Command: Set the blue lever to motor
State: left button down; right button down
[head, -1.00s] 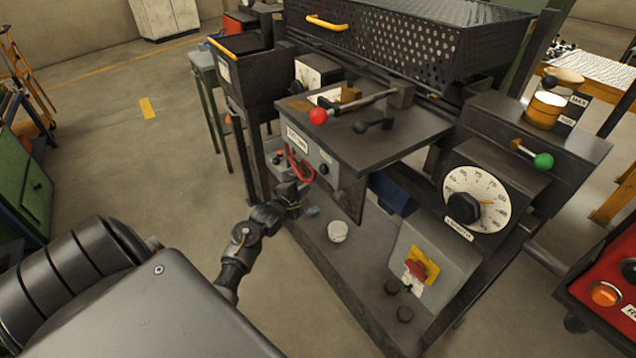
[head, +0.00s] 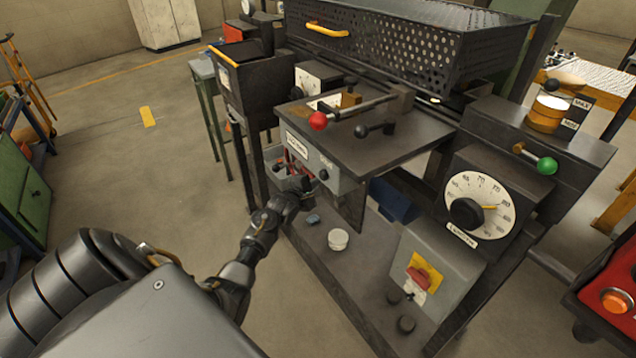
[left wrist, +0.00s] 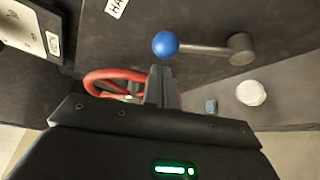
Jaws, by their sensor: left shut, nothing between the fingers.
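The blue lever (left wrist: 200,47) shows in the left wrist view on a dark panel. Its blue ball (left wrist: 165,44) is at the left end of a metal rod, and its round pivot (left wrist: 240,48) is at the right, so the rod lies roughly level in that picture. My left gripper (left wrist: 161,78) is shut and empty, with its fingertips just below the ball in the picture; I cannot tell whether they touch it. In the head view, my left gripper (head: 306,187) is at the lower front of the machine, and I cannot make out the blue lever there.
A red curved handle (left wrist: 108,78) is close beside my left fingers. A white label (left wrist: 117,7), partly cut off, is above the lever. A white round cup (head: 338,239) stands on the lower shelf. A red-ball lever (head: 318,121) is on the plate above.

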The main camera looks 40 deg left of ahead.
pick_arm(q)
jog(key=shift+x, duration=1.05)
pick_arm(e)
jog(key=shift+w+a+r, duration=0.2)
jog(key=shift+w+a, duration=0.1)
jog(key=shift+w, duration=0.3)
pick_arm(q)
jog(key=shift+d, duration=0.15)
